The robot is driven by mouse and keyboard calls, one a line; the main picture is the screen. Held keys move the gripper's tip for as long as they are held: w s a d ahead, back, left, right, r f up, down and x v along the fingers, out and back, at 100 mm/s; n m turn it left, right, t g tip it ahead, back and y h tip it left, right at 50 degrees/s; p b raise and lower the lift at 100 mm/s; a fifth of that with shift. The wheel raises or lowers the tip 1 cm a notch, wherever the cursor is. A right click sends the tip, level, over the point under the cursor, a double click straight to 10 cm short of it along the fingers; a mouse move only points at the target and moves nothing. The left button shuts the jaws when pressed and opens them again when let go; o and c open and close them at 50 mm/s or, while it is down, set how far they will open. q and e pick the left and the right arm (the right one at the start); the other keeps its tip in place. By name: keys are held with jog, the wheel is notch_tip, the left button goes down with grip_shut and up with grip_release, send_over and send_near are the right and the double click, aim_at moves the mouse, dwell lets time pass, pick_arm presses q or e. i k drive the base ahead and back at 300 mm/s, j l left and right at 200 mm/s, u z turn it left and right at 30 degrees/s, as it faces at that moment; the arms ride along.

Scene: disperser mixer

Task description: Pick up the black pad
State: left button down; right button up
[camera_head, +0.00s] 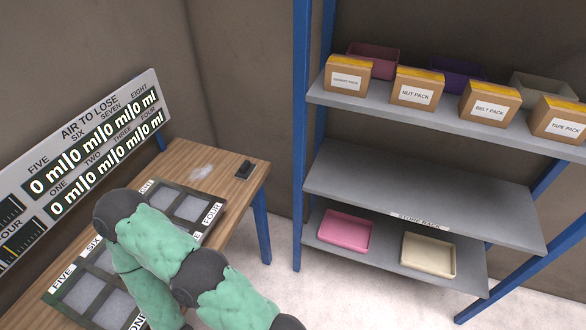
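Green and dark grey links of one of my arms fill the lower left, in front of the labelled panel. No gripper fingers show in this view, so neither gripper's hold can be seen. Nothing touches the pad.
A panel with grey squares (192,208) lies on the table, partly behind my arm. A display board (90,150) stands along the left. A rack (420,205) at the right holds labelled boxes (415,90), a pink tray (345,232) and a cream tray (428,256).

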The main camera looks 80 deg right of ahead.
aim_at(247, 167)
jog(key=z, duration=0.4)
jog(key=j+z, duration=0.1)
jog(key=z, duration=1.1)
jog(key=j+z, duration=0.1)
jog(key=z, duration=0.35)
jog(key=i+l+z, duration=0.1)
jog(key=i+z, duration=0.15)
jog(key=i, duration=0.15)
